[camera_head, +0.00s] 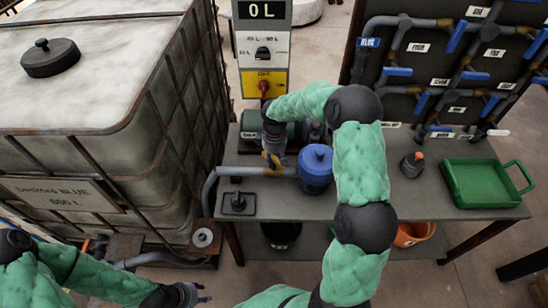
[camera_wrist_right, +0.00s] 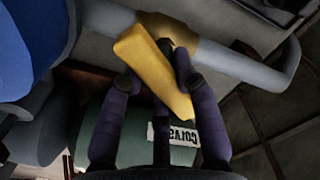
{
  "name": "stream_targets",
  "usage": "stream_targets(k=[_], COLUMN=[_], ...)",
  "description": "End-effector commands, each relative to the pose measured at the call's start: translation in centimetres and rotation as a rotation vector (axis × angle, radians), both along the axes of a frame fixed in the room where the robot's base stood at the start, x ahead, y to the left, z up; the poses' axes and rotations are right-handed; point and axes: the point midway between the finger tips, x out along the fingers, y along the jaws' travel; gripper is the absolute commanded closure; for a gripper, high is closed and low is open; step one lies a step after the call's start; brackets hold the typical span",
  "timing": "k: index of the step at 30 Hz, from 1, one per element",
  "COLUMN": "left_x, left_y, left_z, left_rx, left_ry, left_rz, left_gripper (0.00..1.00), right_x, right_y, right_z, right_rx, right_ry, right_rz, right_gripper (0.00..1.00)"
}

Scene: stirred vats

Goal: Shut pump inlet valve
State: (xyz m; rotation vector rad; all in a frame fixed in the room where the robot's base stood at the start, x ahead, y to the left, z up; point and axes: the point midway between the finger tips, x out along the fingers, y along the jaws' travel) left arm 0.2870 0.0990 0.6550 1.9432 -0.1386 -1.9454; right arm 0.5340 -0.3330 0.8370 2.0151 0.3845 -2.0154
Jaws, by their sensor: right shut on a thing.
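The pump inlet valve is a brass body (camera_wrist_right: 178,32) on a grey pipe (camera_wrist_right: 235,62), with a yellow lever (camera_wrist_right: 150,62). In the right wrist view the lever lies slanted to the pipe, neither clearly along it nor square across it. My right gripper (camera_head: 272,152) is shut on the lever, with dark fingers (camera_wrist_right: 160,88) on both sides of it. In the head view the pipe (camera_head: 240,171) runs to a blue-lidded filter housing (camera_head: 316,168); the gripper hides most of the valve. My left gripper (camera_head: 192,294) is low at the left, away from the valve; its jaws are unclear.
A large caged tank (camera_head: 120,140) stands at the left. A display post (camera_head: 264,50) reads 0 L behind the bench. A green pump (camera_wrist_right: 150,135) lies close beside the valve. A green tray (camera_head: 484,184) is at the right, and a pipe panel (camera_head: 450,60) stands behind.

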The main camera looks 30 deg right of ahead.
Motion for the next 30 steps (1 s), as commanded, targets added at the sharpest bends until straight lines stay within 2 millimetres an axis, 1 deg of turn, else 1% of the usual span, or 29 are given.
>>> stream_targets(k=[18, 24, 30], left_x=[-0.01, 0.0, 0.0], left_y=[0.0, 0.0, 0.0], left_z=[0.39, 0.34, 0.3], left_rx=[0.0, 0.0, 0.0], left_ry=[0.0, 0.0, 0.0], left_rz=[0.0, 0.0, 0.0], left_gripper=[0.6, 0.6, 0.6], right_x=[-0.32, -0.4, -0.47], right_y=[-0.04, -0.02, 0.01], right_z=[0.01, 0.0, 0.0], right_rx=[0.0, 0.0, 0.0], right_ry=[-0.001, 0.0, 0.0], right_rz=[-0.58, -0.737, -0.85], right_gripper=[1.0, 1.0, 1.0])
